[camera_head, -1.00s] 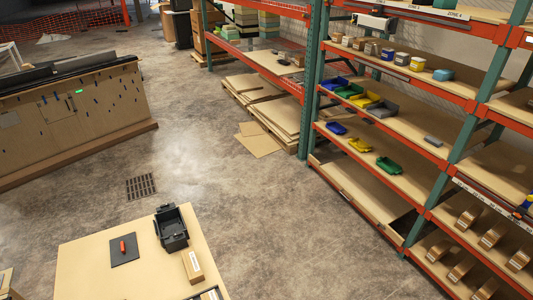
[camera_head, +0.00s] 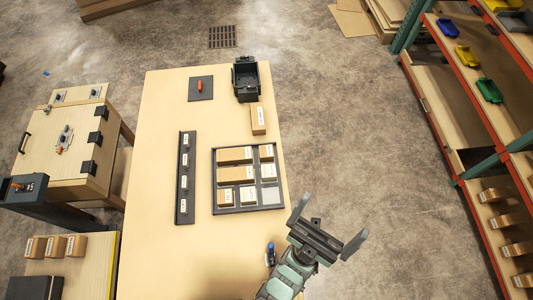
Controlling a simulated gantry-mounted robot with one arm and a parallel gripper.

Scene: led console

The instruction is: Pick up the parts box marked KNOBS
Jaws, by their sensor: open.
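A black divided tray (camera_head: 215,190) on the wooden table (camera_head: 160,120) holds several small brown boxes with white labels, such as one at its top left (camera_head: 234,155), and some pale ones. One more labelled brown box (camera_head: 258,119) stands outside the tray, just above its upper right corner. The labels are too small to read, so I cannot tell which box is marked KNOBS. My gripper (camera_head: 334,217) is open and empty, to the lower right of the tray, past the table's right edge in the picture. It touches no box.
A black bin (camera_head: 246,80) and a dark mat (camera_head: 201,89) with a red-handled thing are at the table's far end. A dark strip with labels (camera_head: 185,178) lies left of the tray. A small blue-topped object (camera_head: 271,254) is near my arm. Shelving (camera_head: 470,190) stands at right.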

